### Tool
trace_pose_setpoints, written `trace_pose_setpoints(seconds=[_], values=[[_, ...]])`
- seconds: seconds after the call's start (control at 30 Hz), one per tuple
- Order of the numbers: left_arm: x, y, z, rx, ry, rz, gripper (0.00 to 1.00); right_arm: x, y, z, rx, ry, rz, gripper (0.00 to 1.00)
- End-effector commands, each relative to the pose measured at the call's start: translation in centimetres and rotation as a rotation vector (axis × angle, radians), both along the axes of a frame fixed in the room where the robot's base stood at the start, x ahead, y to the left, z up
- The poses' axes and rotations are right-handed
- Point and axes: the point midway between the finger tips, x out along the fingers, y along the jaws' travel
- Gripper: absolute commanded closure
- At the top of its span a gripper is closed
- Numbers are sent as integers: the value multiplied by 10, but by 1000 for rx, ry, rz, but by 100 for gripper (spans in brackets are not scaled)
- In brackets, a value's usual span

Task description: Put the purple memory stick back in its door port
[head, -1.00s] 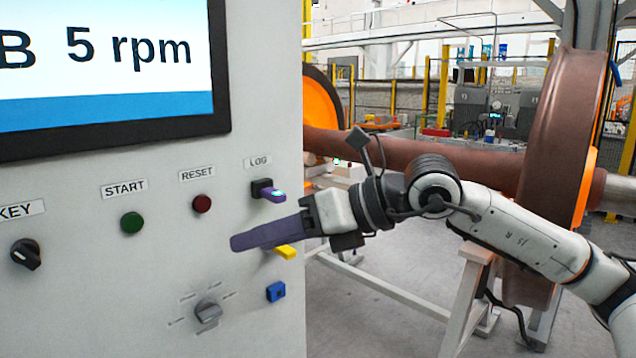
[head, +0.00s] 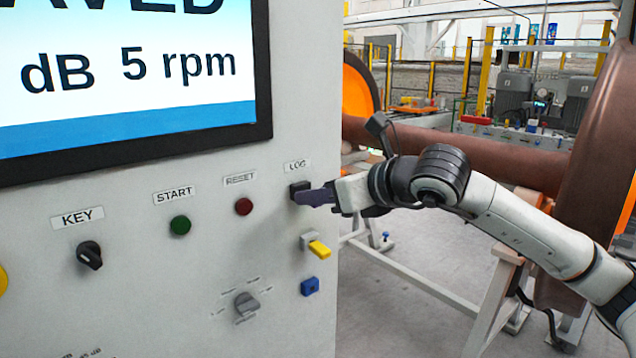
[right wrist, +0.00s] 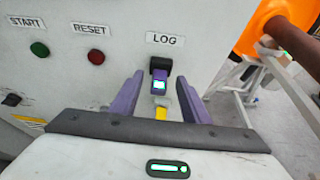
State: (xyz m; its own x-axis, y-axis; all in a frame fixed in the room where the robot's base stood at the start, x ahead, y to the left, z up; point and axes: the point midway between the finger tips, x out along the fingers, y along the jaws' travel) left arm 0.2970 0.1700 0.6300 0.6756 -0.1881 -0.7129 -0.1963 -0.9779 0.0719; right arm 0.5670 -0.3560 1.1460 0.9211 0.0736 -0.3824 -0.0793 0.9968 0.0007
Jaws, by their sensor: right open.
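The purple memory stick (right wrist: 159,76) sits in the black LOG port (right wrist: 160,63) on the panel, with a lit white-green light on its end. The port also shows in the head view (head: 299,187), where my gripper finger hides the stick. My right gripper (right wrist: 158,100) is open, with one purple finger on each side of the stick and visible gaps between. In the head view it is level with the LOG port (head: 312,196). My left gripper is not in view.
Below the LOG port are a yellow stick (head: 319,249) in a pale port and a blue port (head: 310,286). A red RESET button (head: 243,207), green START button (head: 180,225) and grey dial (head: 246,304) are on the panel. A wheelset axle (head: 470,153) lies behind my arm.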

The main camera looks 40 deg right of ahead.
Motion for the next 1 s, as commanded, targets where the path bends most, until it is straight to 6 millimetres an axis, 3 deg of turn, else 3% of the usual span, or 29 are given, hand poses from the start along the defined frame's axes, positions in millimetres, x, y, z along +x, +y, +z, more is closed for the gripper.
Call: trace_pose_setpoints(seconds=[0.2, 0.47, 0.7, 1.0], values=[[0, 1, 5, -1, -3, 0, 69, 12, 1, -5, -1, 1, 0, 58], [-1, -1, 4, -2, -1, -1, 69, 13, 1, -6, -1, 1, 0, 58], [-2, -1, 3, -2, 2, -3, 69, 13, 1, -6, -1, 1, 0, 98], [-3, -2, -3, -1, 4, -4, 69, 9, 1, -8, -2, 0, 1, 100]])
